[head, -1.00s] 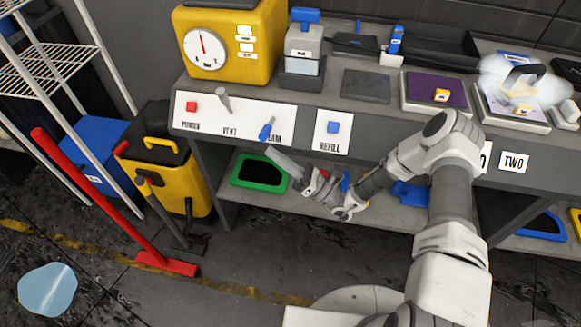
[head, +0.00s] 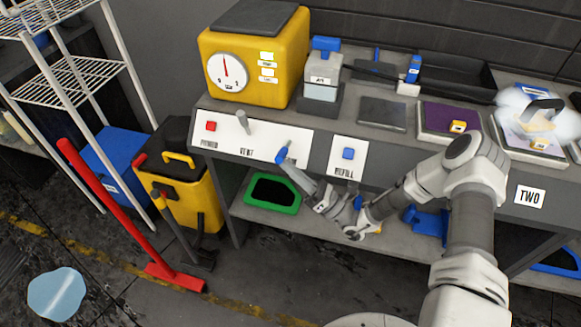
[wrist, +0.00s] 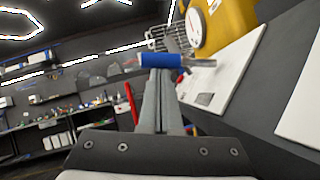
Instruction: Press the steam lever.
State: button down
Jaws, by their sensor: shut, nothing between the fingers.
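The steam lever (head: 283,152) has a blue grip and sits on the white panel of the bench front, right of the grey vent lever (head: 243,122). Its label is hidden behind my gripper in the head view. My gripper (head: 290,162) is shut and empty, with its fingertips at the blue grip from below and the right. In the wrist view the blue grip (wrist: 161,60) lies across the tips of my shut fingers (wrist: 162,85). They look to be touching or almost touching; I cannot tell which.
A red power button (head: 211,126) is on the same panel, and a blue refill button (head: 348,154) is on a separate panel to the right. A yellow machine with a dial (head: 250,60) stands above. A green-framed tray (head: 272,192) lies on the shelf below.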

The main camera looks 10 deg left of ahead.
jog(key=shift+r+m+t+p, duration=0.3)
jog(key=shift+m+t, duration=0.1)
jog(key=shift+m, duration=0.1)
notch_tip(320, 180, up, 6)
jog(key=w+m+t+h+p, duration=0.2)
jog(key=m+t+h+p, duration=0.2)
jog(key=m+p, duration=0.8)
jog(key=h+p, duration=0.1)
jog(key=h, duration=0.1)
jog(key=shift+w+r+h, duration=0.2)
jog(key=shift+r+h, duration=0.05)
jog(key=shift+h, duration=0.05)
jog(key=shift+w+d+r, duration=0.1)
jog(key=shift+w, duration=0.1)
